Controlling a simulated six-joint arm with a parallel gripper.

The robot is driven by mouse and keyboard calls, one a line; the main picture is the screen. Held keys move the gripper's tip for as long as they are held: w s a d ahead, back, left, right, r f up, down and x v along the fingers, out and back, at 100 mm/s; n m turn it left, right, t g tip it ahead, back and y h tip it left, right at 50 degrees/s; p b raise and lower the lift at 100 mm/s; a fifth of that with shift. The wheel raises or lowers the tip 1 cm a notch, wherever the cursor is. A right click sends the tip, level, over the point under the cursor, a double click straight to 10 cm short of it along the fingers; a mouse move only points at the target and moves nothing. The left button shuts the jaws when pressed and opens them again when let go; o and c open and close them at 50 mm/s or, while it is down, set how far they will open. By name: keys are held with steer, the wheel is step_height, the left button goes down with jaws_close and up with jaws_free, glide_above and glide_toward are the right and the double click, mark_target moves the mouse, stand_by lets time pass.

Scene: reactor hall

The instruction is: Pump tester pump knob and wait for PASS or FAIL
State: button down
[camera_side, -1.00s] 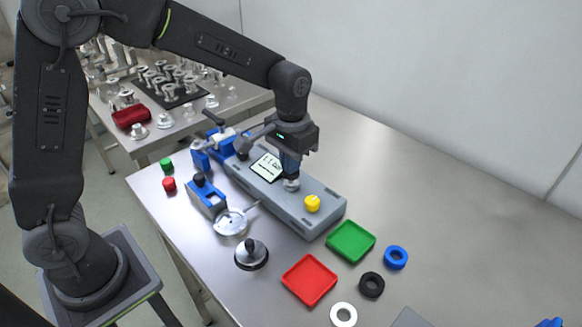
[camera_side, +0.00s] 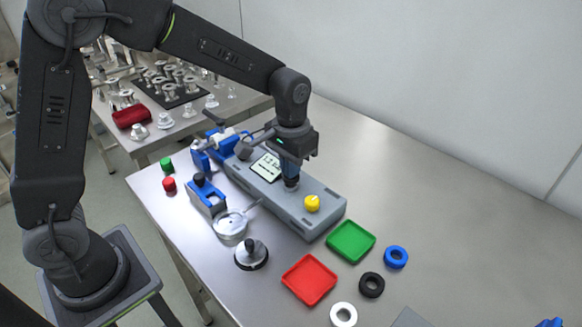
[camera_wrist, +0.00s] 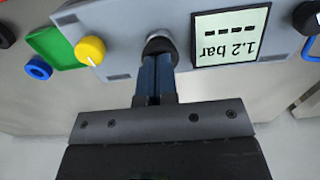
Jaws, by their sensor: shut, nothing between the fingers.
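The grey tester (camera_side: 318,222) lies along the table with a yellow knob (camera_side: 312,203) on its right part and a display (camera_side: 266,167) left of my gripper. In the wrist view the display (camera_wrist: 229,37) appears upside down and reads "1.2 bar" with a row of dashes. The dark round pump knob (camera_wrist: 160,44) sits between display and yellow knob. My gripper (camera_side: 291,183) is shut, its blue fingertips pointing down at the pump knob and seemingly touching it. The fingertips partly cover the knob in the wrist view (camera_wrist: 157,62).
A green tray (camera_side: 351,241) and a red tray (camera_side: 309,280) lie right of the tester. Blue (camera_side: 396,257), black (camera_side: 371,285) and white rings (camera_side: 343,314) lie beyond. A round metal part with a black knob (camera_side: 251,254) stands in front. The table's back right is clear.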

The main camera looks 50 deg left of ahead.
steer(key=shift+f, duration=0.25)
steer(key=shift+r, duration=2.7)
steer(key=shift+r, duration=0.1)
steer(key=shift+r, duration=2.4)
steer(key=s+a+r+t, duration=0.1)
steer(key=s+a+t, duration=0.1)
steer(key=s, duration=0.8)
steer(key=s+a+t, duration=0.3)
steer(key=s, duration=0.7)
steer(key=shift+a+r+t, duration=0.3)
steer(key=shift+a+r, duration=0.05)
steer(key=shift+r, duration=0.05)
